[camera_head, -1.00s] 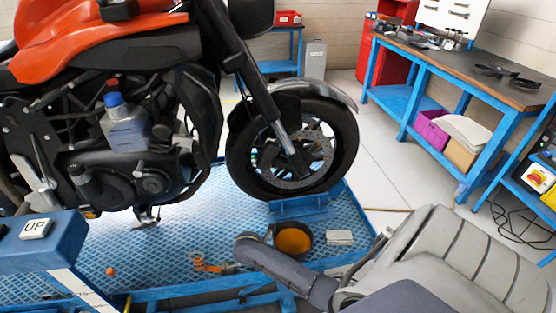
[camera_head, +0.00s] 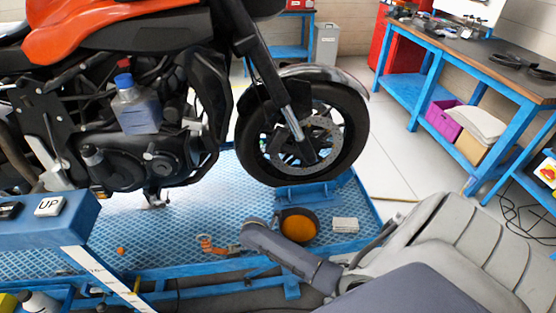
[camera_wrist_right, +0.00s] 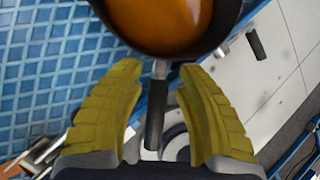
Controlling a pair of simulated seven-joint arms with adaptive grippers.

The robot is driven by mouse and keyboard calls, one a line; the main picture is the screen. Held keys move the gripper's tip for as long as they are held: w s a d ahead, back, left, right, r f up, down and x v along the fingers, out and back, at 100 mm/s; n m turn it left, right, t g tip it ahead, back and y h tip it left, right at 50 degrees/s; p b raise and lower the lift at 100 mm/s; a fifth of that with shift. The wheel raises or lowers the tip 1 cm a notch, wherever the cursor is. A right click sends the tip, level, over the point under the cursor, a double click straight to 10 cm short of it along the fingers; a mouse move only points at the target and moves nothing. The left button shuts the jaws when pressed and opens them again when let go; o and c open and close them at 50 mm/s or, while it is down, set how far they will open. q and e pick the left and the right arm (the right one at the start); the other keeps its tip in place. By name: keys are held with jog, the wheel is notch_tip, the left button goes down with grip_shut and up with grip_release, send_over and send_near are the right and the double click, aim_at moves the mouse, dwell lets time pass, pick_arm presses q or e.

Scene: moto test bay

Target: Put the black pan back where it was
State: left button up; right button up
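The black pan (camera_head: 299,225) with orange inside sits on the blue lift platform (camera_head: 180,235), below the motorcycle's front wheel. It also shows in the right wrist view (camera_wrist_right: 165,22), cut off by the top edge. Its black handle (camera_wrist_right: 155,112) points toward my right gripper (camera_wrist_right: 157,75). The yellow fingers are open, one on each side of the handle, with gaps visible between them and it. In the head view, my right arm reaches in from the lower right and the fingertips cannot be made out. My left gripper is in neither current view.
The motorcycle (camera_head: 130,110) stands over the platform. A white block (camera_head: 345,225) lies right of the pan, and orange items (camera_head: 212,245) lie to its left. A blue workbench (camera_head: 470,60) carrying black items (camera_head: 515,60) stands at the back right. Floor between is clear.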

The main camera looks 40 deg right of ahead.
jog(key=v, duration=1.1)
jog(key=shift+a+r, duration=0.1)
jog(key=shift+r, duration=0.05)
